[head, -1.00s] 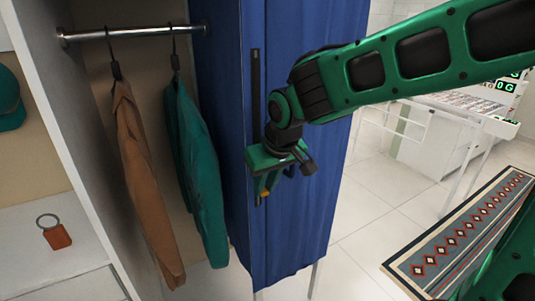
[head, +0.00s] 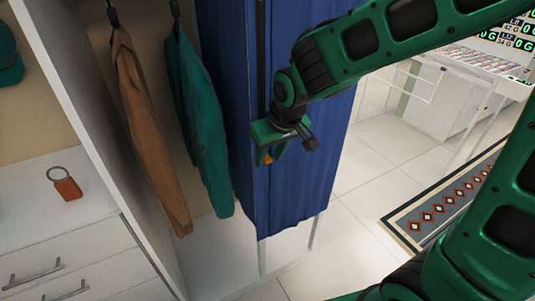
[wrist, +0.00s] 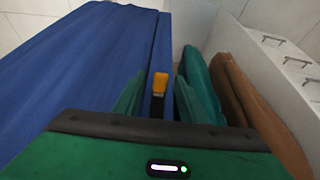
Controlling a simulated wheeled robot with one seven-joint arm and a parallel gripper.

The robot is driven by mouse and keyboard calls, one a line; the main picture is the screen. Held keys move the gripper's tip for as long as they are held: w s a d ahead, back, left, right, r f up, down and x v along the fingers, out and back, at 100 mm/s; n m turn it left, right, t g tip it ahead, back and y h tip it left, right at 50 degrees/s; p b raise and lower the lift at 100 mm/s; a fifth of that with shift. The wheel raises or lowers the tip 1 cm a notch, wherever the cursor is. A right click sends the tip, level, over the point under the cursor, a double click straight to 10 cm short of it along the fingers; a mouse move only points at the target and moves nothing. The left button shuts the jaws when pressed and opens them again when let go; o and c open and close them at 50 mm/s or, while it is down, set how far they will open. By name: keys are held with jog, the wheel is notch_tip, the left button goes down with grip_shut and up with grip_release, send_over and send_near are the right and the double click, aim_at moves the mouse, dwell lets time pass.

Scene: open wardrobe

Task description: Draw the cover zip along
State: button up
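A blue fabric cover (head: 300,190) hangs beside the open wardrobe, with a dark upright zip line (head: 261,60) on its front. The zip pull (head: 268,160) has an orange-yellow tab, low on that line. My gripper (head: 270,148) is at the pull, against the front of the cover. In the wrist view, the yellow tab (wrist: 160,84) stands on a dark stem between my two green fingers (wrist: 157,100), close on either side. The fingers look shut on the pull; the exact contact is hidden by the gripper body.
A brown jacket (head: 145,120) and a teal jacket (head: 200,120) hang left of the cover. A keyring with an orange-brown tag (head: 67,188) lies on the white drawer unit (head: 50,230). A patterned rug (head: 440,205) lies right on the tiled floor.

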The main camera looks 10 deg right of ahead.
jog(key=v, duration=1)
jog(key=shift+r, duration=0.35)
jog(key=shift+s, duration=0.1)
jog(key=s+d+f+m+g+h, duration=0.15)
jog(key=s+d, duration=0.25)
jog(key=d, duration=0.5)
jog(key=s+d+f+m, duration=0.2)
jog(key=s+d+m, duration=0.15)
jog(key=d, duration=0.55)
jog(key=s+d+f+m+g, duration=0.3)
jog(key=s+d, duration=0.5)
jog(key=s, duration=0.6)
jog(key=shift+s+d+f+m, duration=0.15)
jog(key=shift+d+f+m, duration=0.1)
jog(key=shift+m, duration=0.55)
jog(key=shift+y, duration=0.25)
